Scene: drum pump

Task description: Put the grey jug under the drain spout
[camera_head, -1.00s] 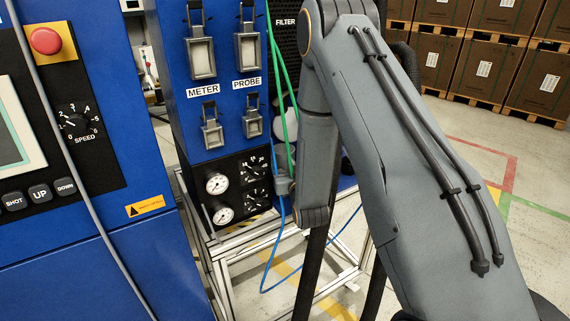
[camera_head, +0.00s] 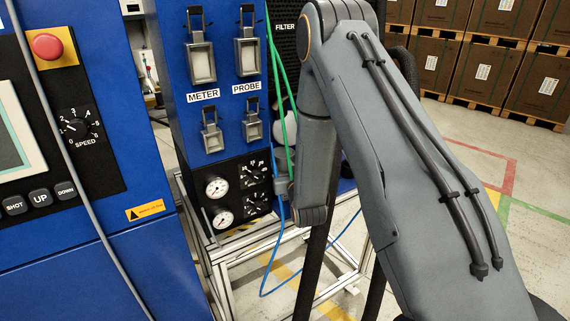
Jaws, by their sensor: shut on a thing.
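My arm fills the middle and right of the view. I cannot make out the grey jug or the drain spout. A pale grey rounded shape (camera_head: 283,126) shows partly between the green hoses and my forearm; I cannot tell what it is.
A blue control panel with a red button (camera_head: 47,46) stands close at left. Beside it, a blue cabinet carries latches and gauges (camera_head: 217,187) over a metal frame (camera_head: 236,281). Green hoses (camera_head: 276,80) and a blue hose (camera_head: 270,268) hang there. Boxes (camera_head: 485,80) stand at back right; floor before them is clear.

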